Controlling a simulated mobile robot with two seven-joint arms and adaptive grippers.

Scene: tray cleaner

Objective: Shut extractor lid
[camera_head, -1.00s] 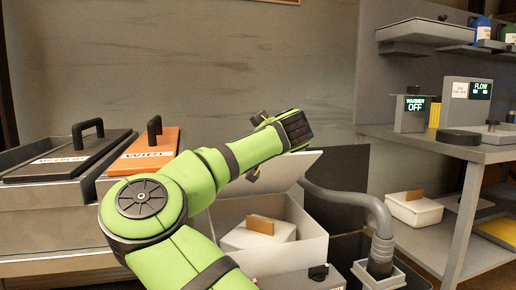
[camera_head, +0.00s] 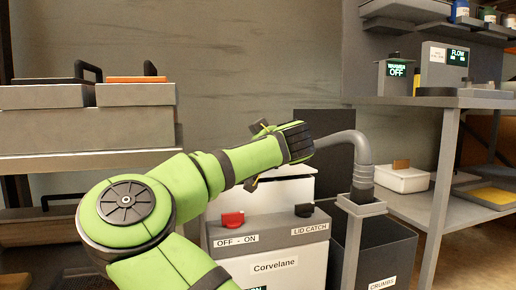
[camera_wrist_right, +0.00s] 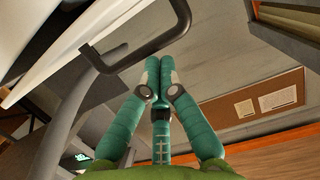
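The extractor is a white box marked Corvelane (camera_head: 275,267) in the middle of the head view. Its pale lid (camera_head: 292,168) shows at the back behind my green arm; how far it is raised is hard to tell. A black lid catch knob (camera_head: 304,210) and a red off-on knob (camera_head: 232,218) sit on its front top. My arm reaches across above the box and hides its own gripper. In the right wrist view my right gripper (camera_wrist_right: 150,65) has its teal fingers together, empty, below a black handle (camera_wrist_right: 180,25) beside a white panel (camera_wrist_right: 40,45). My left gripper is not seen.
A grey hose (camera_head: 357,150) rises right of the extractor from a dark crumbs bin (camera_head: 385,245). A grey shelf unit (camera_head: 445,101) with a warmer (camera_head: 397,75) stands at right. Grey trays (camera_head: 45,97) stand at left.

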